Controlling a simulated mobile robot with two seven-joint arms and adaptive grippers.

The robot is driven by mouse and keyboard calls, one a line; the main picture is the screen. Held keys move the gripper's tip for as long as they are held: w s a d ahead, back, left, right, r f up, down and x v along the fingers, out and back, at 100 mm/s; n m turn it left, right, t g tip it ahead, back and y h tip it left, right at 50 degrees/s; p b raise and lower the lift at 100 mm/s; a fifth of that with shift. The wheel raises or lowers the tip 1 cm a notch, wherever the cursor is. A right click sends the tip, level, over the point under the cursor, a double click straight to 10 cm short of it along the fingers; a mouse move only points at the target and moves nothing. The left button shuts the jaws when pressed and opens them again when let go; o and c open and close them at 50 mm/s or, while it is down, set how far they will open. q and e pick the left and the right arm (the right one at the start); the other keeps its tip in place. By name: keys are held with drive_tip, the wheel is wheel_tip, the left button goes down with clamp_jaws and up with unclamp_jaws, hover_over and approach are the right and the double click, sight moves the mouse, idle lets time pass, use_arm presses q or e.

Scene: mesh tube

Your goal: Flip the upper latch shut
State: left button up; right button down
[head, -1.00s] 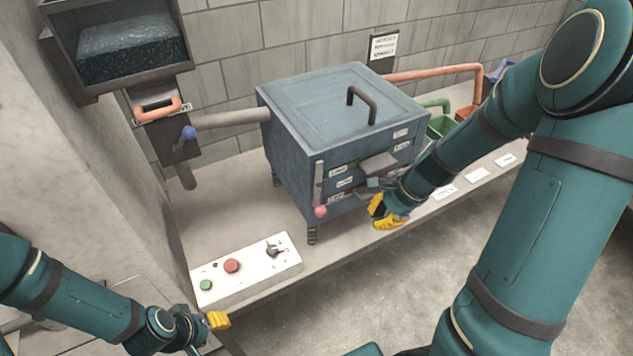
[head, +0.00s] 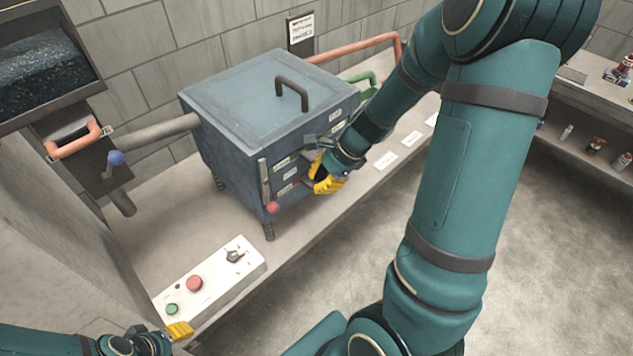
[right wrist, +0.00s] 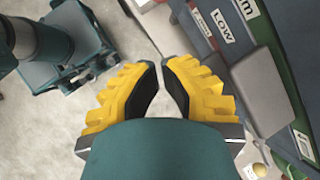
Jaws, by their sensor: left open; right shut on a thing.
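The blue-grey box (head: 250,95) stands on the bench, its front carrying several small labels. A grey block-like part (head: 313,143), possibly the upper latch, shows on the front; a grey block on the labelled face also shows in the right wrist view (right wrist: 272,88). My right gripper (head: 318,178) is at the box front, just below that part. In the right wrist view its yellow fingers (right wrist: 160,65) are drawn close together; what they hold cannot be made out. My left gripper (head: 180,331) is open, low near the bench edge, away from the box.
A red-knobbed lever (head: 272,207) hangs at the box's front corner. A white control panel (head: 210,280) with buttons lies on the bench at front left. A blue-knobbed handle (head: 115,158) and pipe are left of the box. Open floor (head: 540,240) lies at the right.

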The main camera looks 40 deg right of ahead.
sight(269, 189)
use_arm(q)
wheel_tip(269, 189, down, 3)
drive_tip(key=shift+d+f+b, duration=0.1)
drive_tip(key=shift+f+b, duration=0.05)
drive_tip(key=shift+b, duration=1.1)
use_arm(e)
drive_tip(key=w+a+f, duration=0.3)
drive_tip(key=a+f, duration=0.3)
drive_tip(key=f, duration=0.1)
drive_tip(key=shift+w+a, duration=0.25)
drive_tip(key=shift+w, duration=0.15)
drive_tip(key=shift+w+f, duration=0.1)
use_arm(q)
drive_tip(key=shift+s+f, duration=0.15)
drive_tip(key=shift+s, duration=0.65)
use_arm(e)
drive_tip(key=shift+a+f+y, duration=0.1)
drive_tip(key=shift+a+y, duration=0.15)
drive_tip(key=shift+y, duration=0.25)
